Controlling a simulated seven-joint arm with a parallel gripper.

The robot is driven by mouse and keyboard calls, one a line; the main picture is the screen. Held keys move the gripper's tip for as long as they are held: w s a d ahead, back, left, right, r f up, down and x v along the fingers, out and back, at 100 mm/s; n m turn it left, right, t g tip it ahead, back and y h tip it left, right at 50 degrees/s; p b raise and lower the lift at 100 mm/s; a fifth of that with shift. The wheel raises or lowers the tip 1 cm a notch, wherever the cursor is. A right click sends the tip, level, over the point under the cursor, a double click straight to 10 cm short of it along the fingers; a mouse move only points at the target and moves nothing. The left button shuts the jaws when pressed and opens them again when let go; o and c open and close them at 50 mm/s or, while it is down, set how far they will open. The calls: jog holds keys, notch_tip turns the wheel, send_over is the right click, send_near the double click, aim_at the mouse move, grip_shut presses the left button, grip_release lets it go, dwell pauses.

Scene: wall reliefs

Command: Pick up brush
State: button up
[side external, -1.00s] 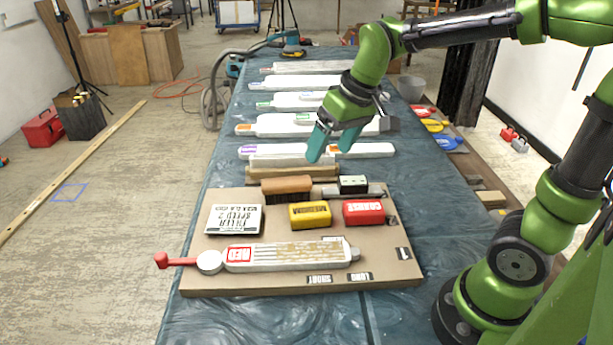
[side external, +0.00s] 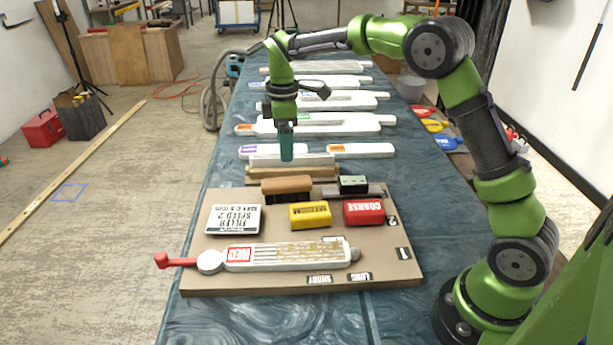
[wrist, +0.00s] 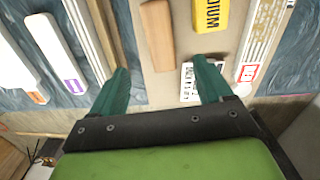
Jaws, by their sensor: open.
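The brush (side external: 287,188) is a brown wooden block with a dark lower side, lying at the back edge of the brown board. It also shows in the wrist view (wrist: 157,35), just beyond the gap between my fingertips. My gripper (side external: 287,157) points down above the table, behind the brush in the side view and apart from it. In the wrist view my gripper (wrist: 161,68) has two teal fingers spread wide with nothing between them.
White pieces (side external: 360,150) lie behind.

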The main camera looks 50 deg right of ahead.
aim_at(286, 181)
notch_tip(286, 181, down, 13)
jog(key=shift+r, duration=0.1)
dwell(0.4)
jog(key=shift+c, duration=0.2)
jog(key=c, duration=1.1)
jog(key=shift+o, duration=0.2)
notch_tip(286, 181, up, 10)
